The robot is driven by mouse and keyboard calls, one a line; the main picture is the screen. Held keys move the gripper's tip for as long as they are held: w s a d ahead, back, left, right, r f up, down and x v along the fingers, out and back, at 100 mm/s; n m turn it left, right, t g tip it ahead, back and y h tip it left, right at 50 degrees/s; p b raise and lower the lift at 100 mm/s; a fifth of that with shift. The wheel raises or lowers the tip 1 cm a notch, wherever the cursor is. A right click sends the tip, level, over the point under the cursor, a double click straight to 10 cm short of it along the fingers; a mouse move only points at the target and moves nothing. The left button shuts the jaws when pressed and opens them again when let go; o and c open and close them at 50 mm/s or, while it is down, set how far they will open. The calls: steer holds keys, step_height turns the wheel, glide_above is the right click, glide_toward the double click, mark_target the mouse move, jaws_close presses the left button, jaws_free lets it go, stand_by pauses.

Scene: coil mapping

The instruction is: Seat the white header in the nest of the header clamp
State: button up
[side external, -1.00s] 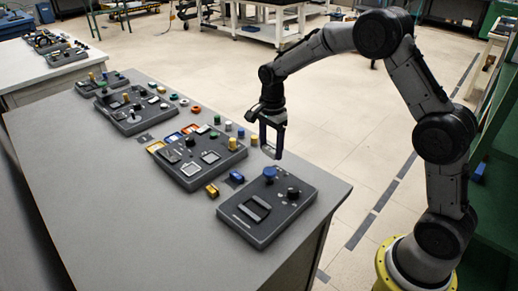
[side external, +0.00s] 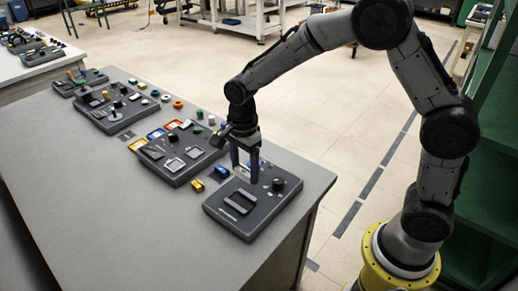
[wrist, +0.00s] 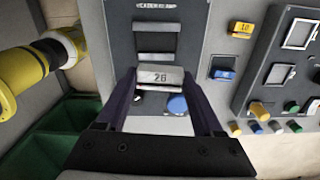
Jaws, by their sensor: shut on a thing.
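The white header (wrist: 160,78), marked 28, is between the two fingers of my gripper (wrist: 160,82) in the wrist view. In the side view my gripper (side external: 246,176) is over the back part of the header clamp (side external: 231,222), shut on the header. The clamp is a dark grey block, and it also shows in the wrist view (wrist: 199,15). Its dark rectangular nest (side external: 240,202) is empty and lies in front of the gripper. In the wrist view the nest (wrist: 155,43) is just beyond the header. The header appears above the clamp surface; its exact height is unclear.
A blue knob (wrist: 177,104) and a black knob (side external: 278,184) stand on the clamp near my fingers. Yellow (side external: 197,185) and blue (side external: 222,171) blocks lie to its left. Another panel (side external: 185,159) with knobs stands beyond them. The front table area is clear.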

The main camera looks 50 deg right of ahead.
mark_target(241, 202)
steer(key=shift+s+a+f+n, duration=0.15)
steer(key=shift+a+n, duration=0.05)
steer(key=shift+a, duration=0.45)
steer(key=shift+s+a+f+n, duration=0.15)
steer(key=shift+a+n, duration=0.05)
steer(key=shift+a, duration=0.4)
steer(key=shift+f, duration=2.65)
steer(key=shift+f, duration=0.5)
steer(key=o, duration=1.3)
steer(key=shift+o, duration=0.2)
steer(key=shift+r, duration=0.1)
step_height(241, 202, up, 7)
